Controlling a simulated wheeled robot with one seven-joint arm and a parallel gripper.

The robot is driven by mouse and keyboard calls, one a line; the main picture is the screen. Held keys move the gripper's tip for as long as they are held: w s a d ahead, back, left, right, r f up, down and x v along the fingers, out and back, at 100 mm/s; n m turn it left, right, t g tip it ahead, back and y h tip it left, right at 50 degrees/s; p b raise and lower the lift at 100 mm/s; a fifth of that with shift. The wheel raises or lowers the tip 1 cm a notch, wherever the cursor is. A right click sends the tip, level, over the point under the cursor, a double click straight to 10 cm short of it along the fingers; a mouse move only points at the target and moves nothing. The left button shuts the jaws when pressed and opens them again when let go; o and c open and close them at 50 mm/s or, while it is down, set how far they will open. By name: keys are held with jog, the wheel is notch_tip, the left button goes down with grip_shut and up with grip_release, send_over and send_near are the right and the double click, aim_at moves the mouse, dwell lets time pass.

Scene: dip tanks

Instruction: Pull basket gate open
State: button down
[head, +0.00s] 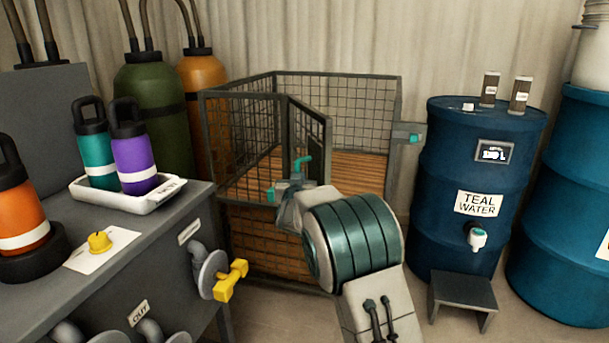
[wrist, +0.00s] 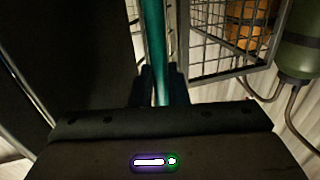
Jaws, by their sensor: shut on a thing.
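The basket (head: 243,108) is a grey wire-mesh cage with an orange-brown slatted floor. Its gate (head: 316,130) stands ajar, angled away from the front opening, with its free edge apart from the right post. A teal handle (head: 304,162) shows on the gate's lower part. My gripper (head: 291,190) is at this handle, in front of the basket. In the wrist view, the teal handle bar (wrist: 154,45) runs between the dark fingers of my gripper (wrist: 161,88), which are shut on it. The fingertips are partly hidden in the head view.
A grey counter (head: 130,225) with a white tray (head: 170,190) of bottles and a protruding yellow valve (head: 230,280) stands left. A blue drum (head: 440,160) and low step stool (head: 463,290) stand right. A teal-tipped latch bracket (head: 408,138) juts from the basket's right post. Gas cylinders (head: 150,85) stand behind.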

jog(key=shift+s+a+m+h+p, duration=0.1)
jog(key=shift+a+m+h+p, duration=0.25)
jog(key=shift+a+p, duration=0.55)
jog(key=shift+a, duration=0.2)
jog(key=c, duration=1.8)
grip_release()
jog(key=shift+d, duration=0.1)
jog(key=s, duration=0.4)
jog(key=s+p, duration=0.1)
jog(key=s, duration=0.4)
jog(key=s+a+p, duration=0.1)
jog(key=s, duration=0.3)
jog(key=shift+s, duration=0.4)
